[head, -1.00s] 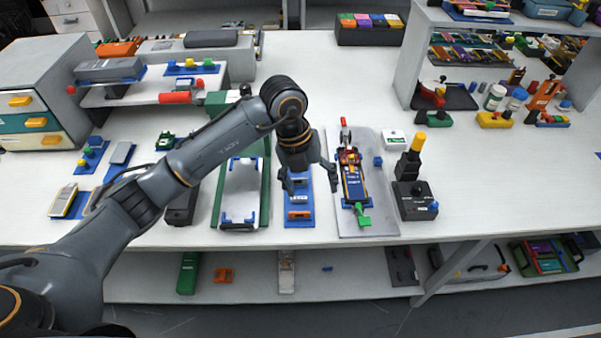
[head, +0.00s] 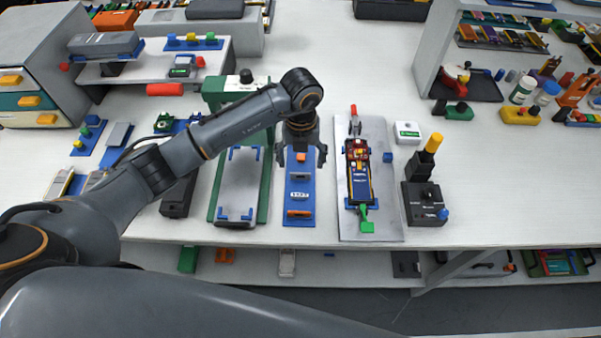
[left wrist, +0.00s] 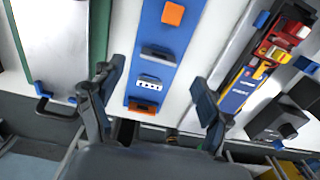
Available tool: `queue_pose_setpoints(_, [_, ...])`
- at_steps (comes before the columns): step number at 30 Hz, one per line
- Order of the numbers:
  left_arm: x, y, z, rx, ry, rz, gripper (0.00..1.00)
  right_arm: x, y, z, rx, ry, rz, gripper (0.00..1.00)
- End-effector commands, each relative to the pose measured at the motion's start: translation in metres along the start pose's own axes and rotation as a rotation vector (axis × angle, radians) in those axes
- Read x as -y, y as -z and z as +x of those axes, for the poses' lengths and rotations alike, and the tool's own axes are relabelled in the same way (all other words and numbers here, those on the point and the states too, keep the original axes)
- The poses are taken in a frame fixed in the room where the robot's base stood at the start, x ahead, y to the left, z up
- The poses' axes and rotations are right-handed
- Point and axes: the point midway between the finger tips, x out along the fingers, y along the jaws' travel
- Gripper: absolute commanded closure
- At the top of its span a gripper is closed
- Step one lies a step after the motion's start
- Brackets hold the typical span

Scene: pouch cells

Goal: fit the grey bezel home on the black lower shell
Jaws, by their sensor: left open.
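My left gripper (head: 302,160) is open and empty above a narrow blue board (head: 289,186); its fingers spread to either side of the board in the left wrist view (left wrist: 155,100). The grey piece may be the bezel; I cannot tell surely. To the right, a long dark device with a blue face (head: 358,186) and red and yellow parts lies on a grey plate (head: 389,207). It may hold the black lower shell. My right gripper is not visible.
A green-sided fixture (head: 263,185) stands left of the board. A black box with a yellow-topped post (head: 424,203) stands right of the plate. A red clamp handle (head: 353,110) and a green one (head: 367,227) are at the plate's ends. The table's far middle is clear.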

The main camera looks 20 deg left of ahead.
Motion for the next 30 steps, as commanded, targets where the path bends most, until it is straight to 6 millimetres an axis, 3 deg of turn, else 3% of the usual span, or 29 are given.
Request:
queue_pose_setpoints(5, [-0.001, 0.002, 0.012, -0.003, -0.001, -0.001, 0.23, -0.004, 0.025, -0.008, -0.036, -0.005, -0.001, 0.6])
queue_pose_setpoints(9, [-0.002, 0.003, 0.033, -0.005, -0.001, -0.001, 0.23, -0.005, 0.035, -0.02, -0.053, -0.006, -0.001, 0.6])
queue_pose_setpoints(15, [-0.001, 0.002, 0.054, -0.001, 0.001, 0.0, 0.23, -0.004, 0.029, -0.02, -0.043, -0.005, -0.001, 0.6])
queue_pose_setpoints(21, [-0.002, 0.001, 0.056, 0.0, 0.0, 0.001, 0.23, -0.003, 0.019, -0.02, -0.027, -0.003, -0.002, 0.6])
queue_pose_setpoints(23, [-0.002, 0.001, 0.056, 0.0, 0.0, 0.001, 0.31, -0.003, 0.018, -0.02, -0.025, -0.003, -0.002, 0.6])
queue_pose_setpoints(27, [-0.002, 0.001, 0.056, 0.0, 0.0, 0.001, 0.59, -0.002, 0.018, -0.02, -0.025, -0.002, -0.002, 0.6])
queue_pose_setpoints(30, [-0.002, 0.001, 0.056, 0.0, 0.0, 0.001, 0.62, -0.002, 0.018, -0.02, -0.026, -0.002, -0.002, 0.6])
